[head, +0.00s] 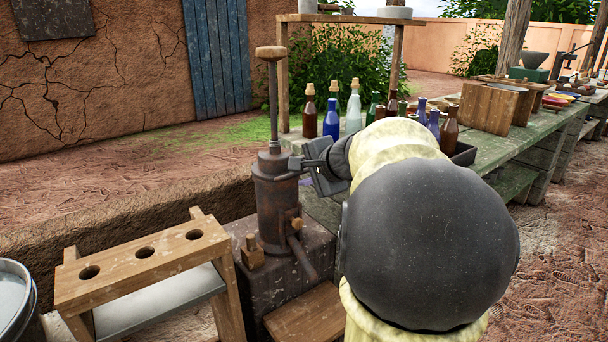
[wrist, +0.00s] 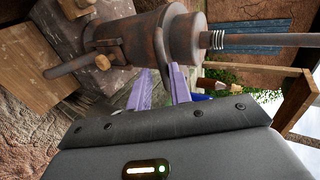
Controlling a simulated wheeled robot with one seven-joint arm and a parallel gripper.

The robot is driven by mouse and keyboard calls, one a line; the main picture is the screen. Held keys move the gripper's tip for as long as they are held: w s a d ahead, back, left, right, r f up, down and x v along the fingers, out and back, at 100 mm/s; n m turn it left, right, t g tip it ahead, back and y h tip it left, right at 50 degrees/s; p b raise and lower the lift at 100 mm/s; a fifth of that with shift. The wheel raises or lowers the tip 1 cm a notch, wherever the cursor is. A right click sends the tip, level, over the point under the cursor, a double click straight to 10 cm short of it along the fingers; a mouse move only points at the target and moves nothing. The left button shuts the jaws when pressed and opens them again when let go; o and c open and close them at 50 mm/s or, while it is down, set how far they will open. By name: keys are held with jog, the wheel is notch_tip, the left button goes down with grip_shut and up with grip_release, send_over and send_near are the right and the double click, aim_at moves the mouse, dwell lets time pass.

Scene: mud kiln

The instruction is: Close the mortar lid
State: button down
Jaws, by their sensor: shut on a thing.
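The mortar (head: 278,215) is a rusty brown metal cylinder standing upright on a dark block, with a side spout and wooden knobs. It lies sideways in the wrist view (wrist: 130,40). Its lid (head: 273,162) is the rimmed top piece, with a tall rod and wooden handle above; it also shows in the wrist view (wrist: 184,38). The lid sits at the top of the body, and I cannot tell whether a gap remains. My gripper (head: 303,168) is at the lid's right side. Its purple fingers (wrist: 162,76) are shut on the lid's rim; the exact contact is partly hidden.
A wooden stand with round holes (head: 146,252) is left of the mortar. A metal tub (head: 15,295) is at the far left. Several bottles (head: 354,108) stand on the green bench (head: 490,150) behind my arm. Open ground lies behind the mortar.

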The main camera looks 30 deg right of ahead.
jog(key=c, duration=1.5)
grip_release()
jog(key=shift+s+d+f+g, duration=0.1)
jog(key=shift+f+g, duration=0.05)
jog(key=shift+f, duration=0.5)
jog(key=shift+s+d+f+g, duration=0.1)
jog(key=shift+f+g, duration=0.05)
jog(key=shift+f, duration=0.45)
jog(key=shift+a, duration=0.1)
jog(key=p+v, duration=0.5)
jog(key=v, duration=1.3)
jog(key=shift+w, duration=0.15)
jog(key=shift+r, duration=0.1)
